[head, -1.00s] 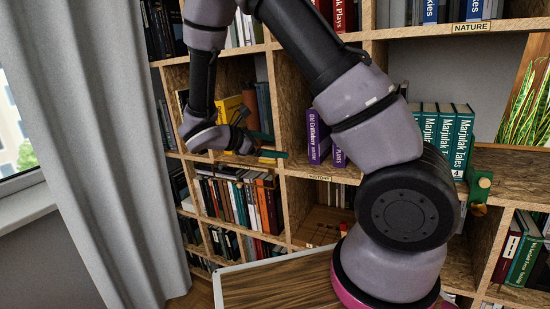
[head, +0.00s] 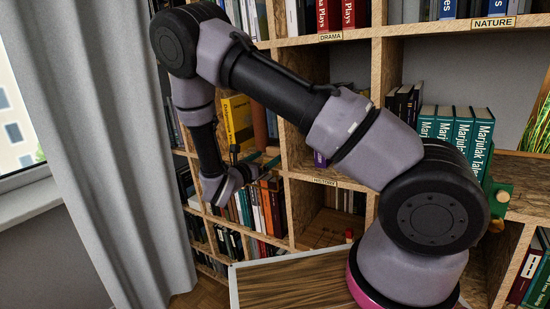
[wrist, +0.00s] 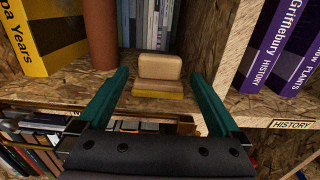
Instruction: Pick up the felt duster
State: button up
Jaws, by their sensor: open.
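The felt duster (wrist: 159,68) is a small tan wooden block with a yellow layer along its bottom. It lies on the chipboard shelf near the front edge in the wrist view. I cannot make it out in the head view. My gripper (wrist: 158,76) is open, its two green fingers pointing into the shelf, one on each side of the duster in the picture. The fingers look clear of the duster, with gaps left and right; the exact depth is hard to tell. In the head view my gripper (head: 268,168) is at the front of the same shelf compartment.
A brown cylinder (wrist: 102,35) stands just left of the duster, beside a yellow book (wrist: 45,35). Grey books (wrist: 150,20) stand behind. A chipboard upright (wrist: 232,40) and purple books (wrist: 285,45) are on the right. Books fill the shelf below.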

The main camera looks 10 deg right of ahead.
aim_at(273, 153)
jog(key=x, duration=0.5)
jog(key=c, duration=1.3)
jog(key=shift+c, duration=0.2)
